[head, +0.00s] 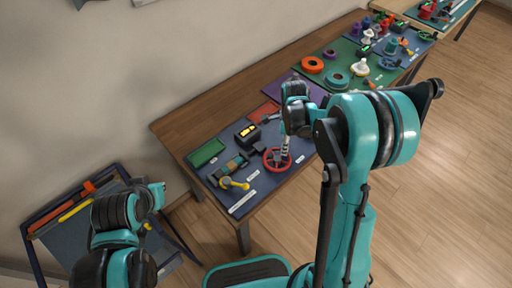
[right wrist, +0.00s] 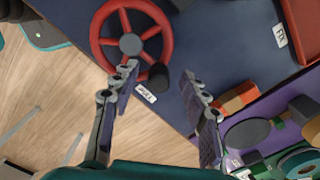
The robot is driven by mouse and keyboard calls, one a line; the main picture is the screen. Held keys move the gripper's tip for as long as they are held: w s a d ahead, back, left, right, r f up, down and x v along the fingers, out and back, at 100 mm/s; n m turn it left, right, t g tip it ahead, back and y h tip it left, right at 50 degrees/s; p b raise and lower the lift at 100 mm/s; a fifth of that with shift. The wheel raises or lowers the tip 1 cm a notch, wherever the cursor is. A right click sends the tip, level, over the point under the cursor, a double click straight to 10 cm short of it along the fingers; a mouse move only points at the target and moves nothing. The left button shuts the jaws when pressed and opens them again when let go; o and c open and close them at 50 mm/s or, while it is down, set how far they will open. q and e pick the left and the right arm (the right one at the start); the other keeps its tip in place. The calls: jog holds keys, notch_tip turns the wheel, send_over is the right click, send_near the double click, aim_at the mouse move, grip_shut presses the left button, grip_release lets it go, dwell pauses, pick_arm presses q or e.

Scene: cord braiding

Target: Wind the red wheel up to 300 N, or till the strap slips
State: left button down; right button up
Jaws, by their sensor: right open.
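The red wheel (head: 277,159) stands at the front right of the dark blue mat on the bench. In the right wrist view the red wheel (right wrist: 131,44) shows its grey hub, spokes and a dark knob (right wrist: 158,78) at its rim. My right gripper (head: 287,150) is over the wheel; in its wrist view my open right gripper (right wrist: 160,72) has its left fingertip overlapping the rim and the knob between the fingers. I cannot tell whether they touch. A black box with a yellow display (head: 247,134) sits behind the wheel; its reading is too small. The strap cannot be made out clearly. My left gripper (head: 156,190) is left of the bench, jaws unclear.
A teal and orange device (head: 232,166) and a yellow-handled lever (head: 235,184) stand left of the wheel. A green tray (head: 206,152) and a red tray (head: 264,111) lie behind. A tool rack (head: 62,206) is at lower left. More stations stretch back along the bench.

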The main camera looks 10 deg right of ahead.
notch_tip(320, 180, up, 12)
jog(key=shift+f, duration=0.25)
jog(key=s+a+r+n+t, duration=0.1)
jog(key=s+a+n+t, duration=0.1)
jog(key=s+n, duration=0.6)
jog(key=s+a+r+n+t, duration=0.2)
jog(key=s+n+t, duration=0.3)
jog(key=s+n, duration=0.4)
jog(key=a+n, duration=0.1)
jog(key=n, duration=0.4)
jog(key=shift+n, duration=0.3)
